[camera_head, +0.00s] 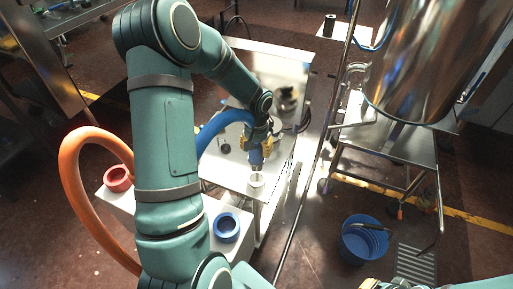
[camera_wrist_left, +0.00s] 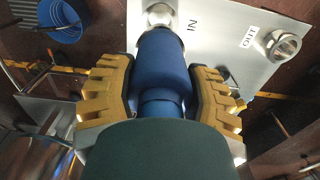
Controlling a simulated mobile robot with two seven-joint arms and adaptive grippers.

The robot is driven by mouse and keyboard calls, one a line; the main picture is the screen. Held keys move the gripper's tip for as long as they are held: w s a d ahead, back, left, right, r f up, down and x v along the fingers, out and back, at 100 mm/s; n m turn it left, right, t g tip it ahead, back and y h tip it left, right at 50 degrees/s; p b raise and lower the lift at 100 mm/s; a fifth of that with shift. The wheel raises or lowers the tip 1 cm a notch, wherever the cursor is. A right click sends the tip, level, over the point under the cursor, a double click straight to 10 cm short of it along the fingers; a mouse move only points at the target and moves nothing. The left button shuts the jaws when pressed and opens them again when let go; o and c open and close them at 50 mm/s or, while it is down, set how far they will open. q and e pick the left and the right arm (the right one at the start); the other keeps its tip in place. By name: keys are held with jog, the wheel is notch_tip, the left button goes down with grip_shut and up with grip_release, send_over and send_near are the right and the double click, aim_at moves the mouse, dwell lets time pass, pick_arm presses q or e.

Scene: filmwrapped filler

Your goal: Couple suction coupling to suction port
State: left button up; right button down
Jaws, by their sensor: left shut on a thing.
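My left gripper (camera_head: 256,146) is shut on the blue suction coupling (camera_head: 256,158), which points down over the table. In the left wrist view the coupling (camera_wrist_left: 162,62) sits between the yellow fingers of the gripper (camera_wrist_left: 160,85). Its far end is in line with the metal suction port (camera_wrist_left: 159,14) beside the "IN" label. The port also shows below the coupling in the head view (camera_head: 257,180). I cannot tell whether they touch or overlap. A blue hose (camera_head: 222,122) arcs from behind my arm to the coupling. Part of my right gripper (camera_head: 371,284) shows at the bottom edge.
A second metal port (camera_wrist_left: 283,45) stands beside the "OUT" label. An orange hose (camera_head: 72,180) loops at left near a red ring (camera_head: 118,178). A blue ring (camera_head: 227,228) is nearer me. A blue bucket (camera_head: 357,245) stands on the floor below a steel tank (camera_head: 430,60).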

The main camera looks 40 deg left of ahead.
aim_at(256, 168)
pick_arm(q)
jog(key=shift+f, duration=0.1)
jog(key=shift+f+b, duration=1.3)
jog(key=shift+f, duration=0.1)
jog(key=shift+f+b, duration=2.5)
jog(key=shift+f, duration=0.8)
jog(key=shift+f, duration=0.25)
jog(key=o, duration=1.4)
notch_tip(256, 168, up, 12)
